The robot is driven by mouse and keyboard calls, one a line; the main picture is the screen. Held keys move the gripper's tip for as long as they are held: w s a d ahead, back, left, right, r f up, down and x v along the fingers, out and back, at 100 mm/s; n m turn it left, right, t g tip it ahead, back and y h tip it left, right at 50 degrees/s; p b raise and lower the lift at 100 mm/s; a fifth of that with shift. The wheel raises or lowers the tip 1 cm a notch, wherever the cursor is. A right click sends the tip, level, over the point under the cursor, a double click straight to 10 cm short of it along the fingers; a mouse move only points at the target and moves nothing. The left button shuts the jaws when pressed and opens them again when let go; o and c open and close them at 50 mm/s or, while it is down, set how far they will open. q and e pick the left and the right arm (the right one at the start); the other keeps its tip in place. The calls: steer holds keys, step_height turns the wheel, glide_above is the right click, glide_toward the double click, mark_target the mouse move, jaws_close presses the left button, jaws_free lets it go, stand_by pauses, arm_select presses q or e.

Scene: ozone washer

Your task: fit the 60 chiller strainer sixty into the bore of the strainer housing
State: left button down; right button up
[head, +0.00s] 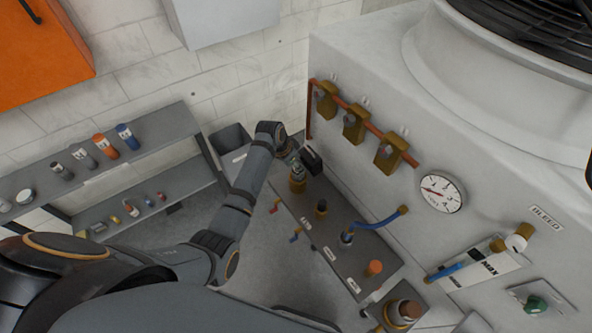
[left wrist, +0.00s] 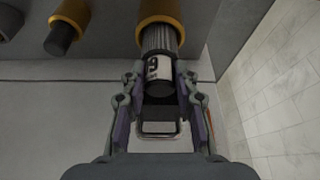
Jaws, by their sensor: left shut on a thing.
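The strainer (left wrist: 160,65) is a dark ribbed cylinder with a white label bearing dark digits. My left gripper (left wrist: 160,100) is shut on its near end; in the head view the gripper (head: 303,160) is at the far end of the grey shelf. The strainer's far end meets the brass-coloured ring of the strainer housing (left wrist: 162,10), roughly in line with it. How deep it sits in the bore is hidden. In the head view the housing (head: 297,185) stands upright, with the strainer above it. My right gripper is not in view.
A dark-tipped brass fitting (left wrist: 62,35) stands beside the housing. Brass valves (head: 355,125) and a gauge (head: 441,193) are on the chiller wall. Several cylinders stand on the left rack (head: 170,130).

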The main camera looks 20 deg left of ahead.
mark_target(294, 169)
arm_select(q)
steer(key=shift+f, duration=1.95)
steer(key=shift+f, duration=0.15)
steer(key=c, duration=1)
jaws_free()
steer(key=v, duration=1.2)
steer(key=shift+b, duration=0.4)
